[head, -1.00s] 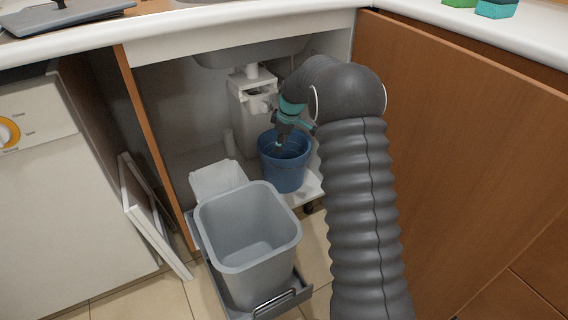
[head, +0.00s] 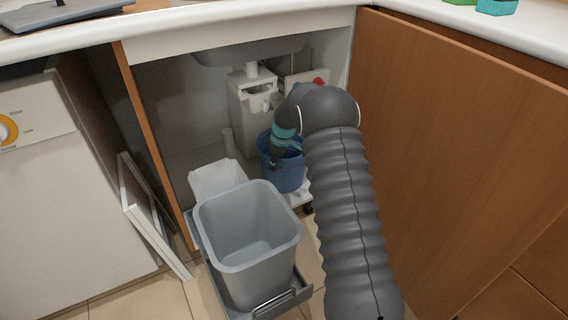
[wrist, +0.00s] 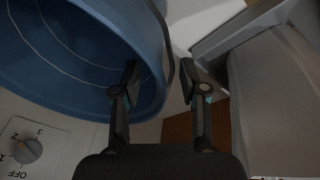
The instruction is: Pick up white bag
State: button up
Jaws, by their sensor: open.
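The white bag (head: 217,179) appears to be the pale, open-topped thing behind the grey bin in the head view. The bin hides its front part. My gripper (head: 275,162) points down at the left side of the blue bucket (head: 288,174), to the right of the white bag and apart from it. In the wrist view my gripper (wrist: 158,82) is open and empty. Its left finger overlaps the blue bucket (wrist: 60,85) and its right finger is outside the rim. A pale grey-white thing (wrist: 275,105) fills the right side there; I cannot tell whether it is the bag.
The grey bin (head: 245,262) stands on a pull-out tray in front of the bag. A white box (head: 252,120) stands at the cabinet back. A dial (wrist: 27,150) shows at lower left in the wrist view. The open brown door (head: 450,150) bounds the right.

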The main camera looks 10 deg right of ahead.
aim_at(274, 177)
jog(key=x, duration=0.3)
jog(key=shift+a+f, duration=0.1)
jog(key=shift+f, duration=0.05)
grip_shut()
jog(key=shift+w, duration=0.1)
